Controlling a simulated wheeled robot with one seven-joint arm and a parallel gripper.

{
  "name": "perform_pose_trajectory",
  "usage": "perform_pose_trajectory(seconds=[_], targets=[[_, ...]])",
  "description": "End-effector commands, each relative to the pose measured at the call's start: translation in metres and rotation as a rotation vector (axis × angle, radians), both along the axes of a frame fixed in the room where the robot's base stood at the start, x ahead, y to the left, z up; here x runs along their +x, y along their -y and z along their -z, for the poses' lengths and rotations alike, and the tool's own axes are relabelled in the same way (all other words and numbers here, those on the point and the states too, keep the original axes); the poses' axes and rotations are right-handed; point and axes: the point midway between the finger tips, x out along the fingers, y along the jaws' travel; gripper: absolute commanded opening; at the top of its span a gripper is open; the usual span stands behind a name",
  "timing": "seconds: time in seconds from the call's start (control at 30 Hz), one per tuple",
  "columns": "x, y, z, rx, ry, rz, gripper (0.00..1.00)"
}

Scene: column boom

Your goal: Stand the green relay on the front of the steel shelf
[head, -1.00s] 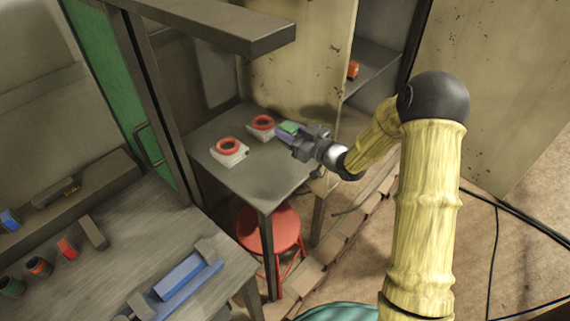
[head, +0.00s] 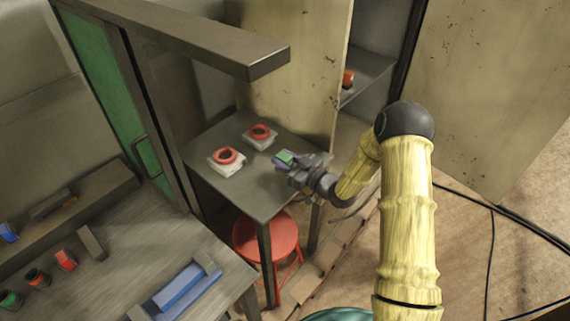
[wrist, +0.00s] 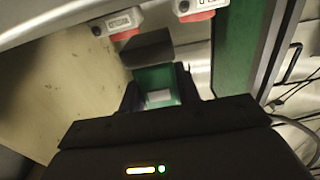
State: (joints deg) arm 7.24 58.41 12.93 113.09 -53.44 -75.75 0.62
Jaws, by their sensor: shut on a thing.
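The green relay (head: 285,157) is held at the tip of my gripper (head: 294,166), above the right part of the grey table. In the wrist view the green relay (wrist: 158,84) with a pale label sits between the dark fingers of my gripper (wrist: 160,92). The fingers are shut on it. A grey steel shelf (head: 372,72) shows inside the open cabinet at the back right. It is apart from my gripper, and the cabinet panel hides part of it.
An orange-red block (head: 348,78) stands on the shelf. A cabinet panel (head: 295,70) stands beside the shelf opening. An overhead beam (head: 200,35) juts in; a red stool (head: 268,238) is below.

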Motion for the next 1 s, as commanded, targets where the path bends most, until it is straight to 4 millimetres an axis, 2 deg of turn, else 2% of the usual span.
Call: perform_pose_trajectory(seconds=[0.1,0.2,0.57,0.6,0.7,1.0], targets=[[0.000,-0.001,0.015,0.000,-0.002,-0.001,0.09],[0.000,-0.001,0.022,0.001,-0.001,-0.001,0.09],[0.000,0.000,0.026,0.001,0.001,0.000,0.09],[0.000,0.000,0.026,0.000,0.000,0.000,0.36],[0.000,0.001,0.025,0.000,0.000,0.001,0.54],[0.001,0.001,0.024,0.000,0.000,0.002,0.54]])
